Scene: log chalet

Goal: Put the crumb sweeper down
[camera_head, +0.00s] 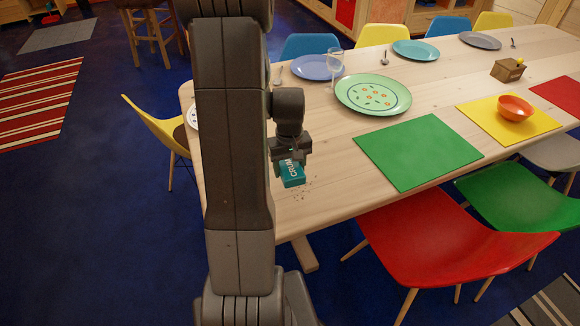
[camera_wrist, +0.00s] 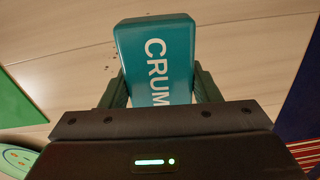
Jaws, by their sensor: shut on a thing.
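The crumb sweeper (camera_head: 292,173) is a small teal block with white lettering that starts "CRUM". My gripper (camera_head: 289,161) is shut on it, low over the near left end of the wooden table (camera_head: 330,190). In the wrist view the crumb sweeper (camera_wrist: 157,55) sits between the two dark green fingers of my gripper (camera_wrist: 160,88). Whether its underside touches the table I cannot tell. Small crumbs (camera_head: 304,190) lie on the wood just beside it.
A green placemat (camera_head: 418,152) lies to the right, and a green patterned plate (camera_head: 373,95) stands behind. A yellow placemat (camera_head: 490,125) holds an orange bowl (camera_head: 515,107). A red chair (camera_head: 430,240) and a yellow chair (camera_head: 155,130) stand at the table. Bare wood lies between sweeper and green placemat.

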